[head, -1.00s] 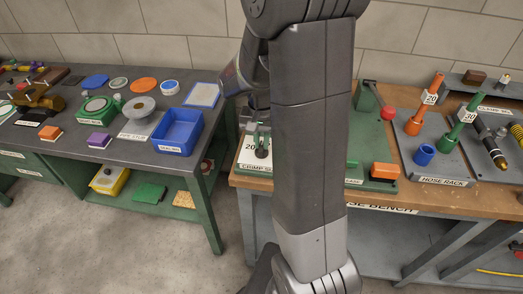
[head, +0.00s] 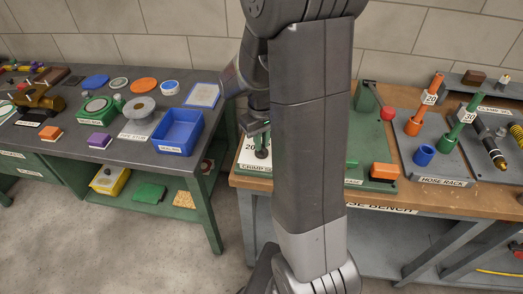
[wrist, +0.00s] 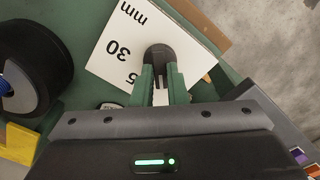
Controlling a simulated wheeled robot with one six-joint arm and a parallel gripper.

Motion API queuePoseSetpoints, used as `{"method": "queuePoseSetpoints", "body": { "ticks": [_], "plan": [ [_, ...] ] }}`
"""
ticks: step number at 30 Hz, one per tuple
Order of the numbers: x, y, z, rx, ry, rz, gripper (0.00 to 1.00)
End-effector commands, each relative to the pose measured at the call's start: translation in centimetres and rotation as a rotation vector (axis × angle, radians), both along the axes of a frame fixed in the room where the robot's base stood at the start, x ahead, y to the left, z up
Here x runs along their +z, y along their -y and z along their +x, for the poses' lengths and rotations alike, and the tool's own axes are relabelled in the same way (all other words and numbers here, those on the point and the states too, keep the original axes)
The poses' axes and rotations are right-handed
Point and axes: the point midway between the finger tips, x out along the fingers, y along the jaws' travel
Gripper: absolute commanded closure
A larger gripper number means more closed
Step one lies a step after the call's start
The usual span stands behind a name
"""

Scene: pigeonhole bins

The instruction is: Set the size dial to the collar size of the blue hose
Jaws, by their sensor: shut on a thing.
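The size dial is a white plate (wrist: 112,55) marked "30", "mm" and a partly covered number ending in 5. In the head view the plate (head: 250,156) shows "20" above a sign partly reading "CRIMP SI". A dark knob (wrist: 158,53) stands on the plate. My gripper (wrist: 162,80) has its green fingers closed on this knob; it also shows in the head view (head: 258,130). The pointer's setting is hidden. On the hose rack (head: 443,181) a short blue tube (head: 424,155) stands with no number visible; I cannot tell whether it is the blue hose.
An orange hose (head: 424,112) tagged 20 and a green hose (head: 459,128) tagged 30 stand in the rack. A red-knobbed lever (head: 387,113) and an orange block (head: 384,171) are right of my arm. A blue bin (head: 178,130) is on the left table. Floor between benches is clear.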

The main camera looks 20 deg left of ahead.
Motion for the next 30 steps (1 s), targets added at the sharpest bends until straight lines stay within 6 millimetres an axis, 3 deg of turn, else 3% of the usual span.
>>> {"method": "queuePoseSetpoints", "body": {
  "ticks": [7, 8, 9, 19, 30],
  "plan": [
    [0.0, 0.0, 0.0, 0.200, 0.000, 0.000, 1.00],
    [0.0, 0.0, 0.0, 0.194, 0.000, 0.000, 0.81],
    [0.0, 0.0, 0.0, 0.192, 0.000, 0.000, 0.76],
    [0.2, 0.0, 0.0, 0.188, 0.000, 0.000, 0.76],
    [2.3, 0.0, 0.0, 0.187, 0.001, 0.001, 0.76]
  ]
}}
